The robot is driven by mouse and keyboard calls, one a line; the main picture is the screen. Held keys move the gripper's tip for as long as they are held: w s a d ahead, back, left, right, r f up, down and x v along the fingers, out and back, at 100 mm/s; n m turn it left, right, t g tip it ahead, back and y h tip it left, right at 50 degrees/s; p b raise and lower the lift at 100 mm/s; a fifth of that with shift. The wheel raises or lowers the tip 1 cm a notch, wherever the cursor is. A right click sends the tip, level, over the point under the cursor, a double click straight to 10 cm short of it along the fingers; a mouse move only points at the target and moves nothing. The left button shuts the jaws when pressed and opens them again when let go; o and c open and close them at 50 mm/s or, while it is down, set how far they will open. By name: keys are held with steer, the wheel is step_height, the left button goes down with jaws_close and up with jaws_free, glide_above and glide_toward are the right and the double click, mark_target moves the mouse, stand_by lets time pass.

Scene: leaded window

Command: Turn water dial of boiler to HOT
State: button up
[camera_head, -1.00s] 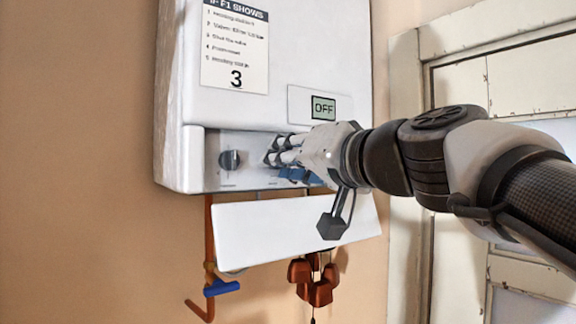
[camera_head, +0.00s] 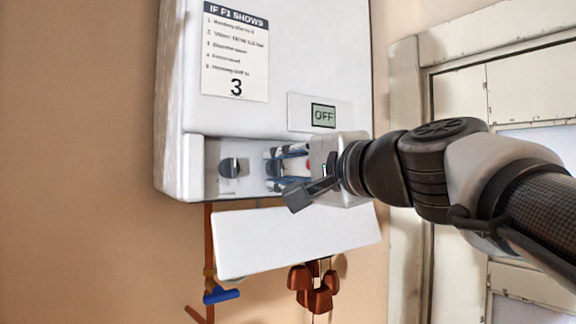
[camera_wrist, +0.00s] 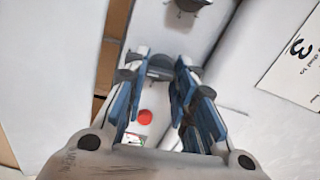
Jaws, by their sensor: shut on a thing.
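The white boiler (camera_head: 290,60) hangs on the wall with its control strip showing. A dark round dial (camera_head: 230,167) sits at the left of the strip, clear of my gripper; it also shows at the top of the wrist view (camera_wrist: 187,5). My gripper (camera_head: 272,168) is at the dial to its right, fingers pointing at the panel and shut on it. In the wrist view a grey part of this held dial (camera_wrist: 160,66) shows between the fingertips. The fingers hide most of it, and I cannot read its labels or setting.
A red button (camera_wrist: 145,117) shows beyond the fingers. The boiler display (camera_head: 323,115) reads OFF. The white flap (camera_head: 290,240) hangs open below the strip. Pipes with a blue valve handle (camera_head: 221,295) and a brown valve (camera_head: 314,289) are beneath. A door (camera_head: 480,90) stands at right.

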steer(key=shift+m, duration=0.6)
steer(key=o, duration=1.1)
steer(key=shift+c, duration=0.2)
steer(key=v, duration=1.2)
